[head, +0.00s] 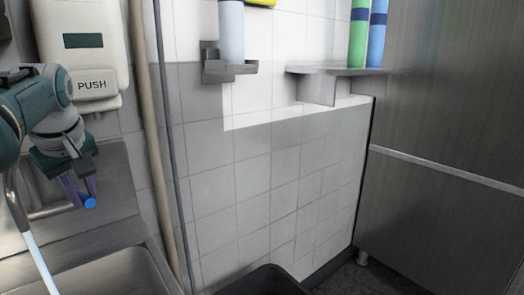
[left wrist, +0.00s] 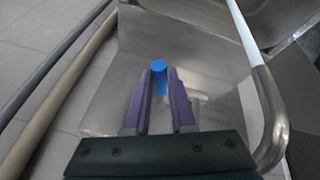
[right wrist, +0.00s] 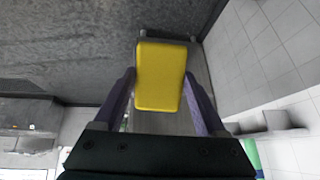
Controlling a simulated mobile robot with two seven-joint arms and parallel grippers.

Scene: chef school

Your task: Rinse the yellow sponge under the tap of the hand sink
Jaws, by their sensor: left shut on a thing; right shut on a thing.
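The yellow sponge (right wrist: 160,75) is between the fingers of my right gripper (right wrist: 165,100), which is shut on it in the right wrist view. My left gripper (head: 82,190) is shut on a small blue piece (left wrist: 160,74), which looks like the tap's blue handle. The tap's curved metal spout (left wrist: 277,140) is to the right of it in the left wrist view. A pale straight column (head: 42,265), seemingly running water, leads from the spout end down toward the hand sink (head: 100,270). The right gripper is not in the head view.
A soap dispenser (head: 90,85) marked PUSH hangs above the sink. A pipe (head: 150,130) runs down the tiled wall beside it. A wall shelf (head: 325,72) holds green and blue tubes. A tall metal cabinet (head: 450,110) stands at right. A dark bin (head: 262,282) is below.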

